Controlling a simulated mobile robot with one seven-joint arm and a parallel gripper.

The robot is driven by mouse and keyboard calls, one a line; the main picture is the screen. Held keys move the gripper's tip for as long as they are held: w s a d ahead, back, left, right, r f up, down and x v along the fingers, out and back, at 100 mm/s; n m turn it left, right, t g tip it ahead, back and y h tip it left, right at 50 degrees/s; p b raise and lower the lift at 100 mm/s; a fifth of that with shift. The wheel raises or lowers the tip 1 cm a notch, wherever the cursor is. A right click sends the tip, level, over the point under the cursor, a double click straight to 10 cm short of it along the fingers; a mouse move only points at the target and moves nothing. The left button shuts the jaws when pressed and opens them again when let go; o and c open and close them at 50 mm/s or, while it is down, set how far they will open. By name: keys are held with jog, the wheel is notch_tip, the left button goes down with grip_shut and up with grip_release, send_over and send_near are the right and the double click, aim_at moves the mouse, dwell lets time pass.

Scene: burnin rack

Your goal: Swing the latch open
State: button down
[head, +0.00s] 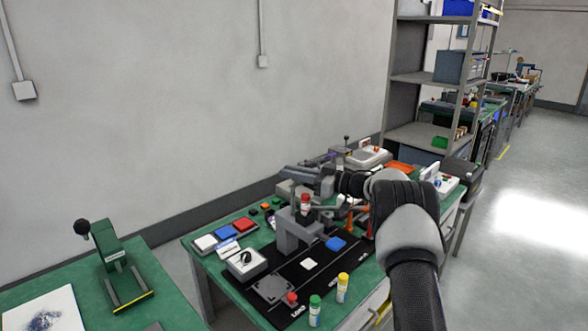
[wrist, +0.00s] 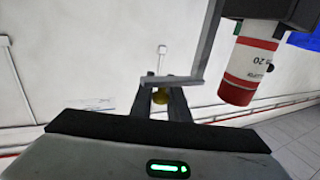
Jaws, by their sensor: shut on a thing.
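A grey bent bar (wrist: 190,80), which looks like the latch arm, crosses at the fingertips and rises to the right toward a dark block. A red and white labelled cylinder (wrist: 250,70) hangs from that block, beside the fingers and apart from them. In the head view the cylinder (head: 305,203) sits at a grey arched stand (head: 290,238) on the bench. My arm reaches in from the right; the grip itself is too small to make out there.
The green bench (head: 205,262) carries a black mat, red, blue and white blocks (head: 225,234), a white dial box (head: 246,263), and green (head: 314,310) and yellow (head: 342,287) bottles near the front. A grey shelf (head: 415,78) stands behind. Floor at right is clear.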

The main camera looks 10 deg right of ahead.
jog(key=shift+a+r+g, duration=0.1)
jog(key=shift+g, duration=0.2)
jog(key=c, duration=1.8)
grip_release()
jog(key=shift+o, duration=0.2)
notch_tip(320, 180, up, 10)
jog(key=p, duration=0.1)
jog(key=shift+r, duration=0.1)
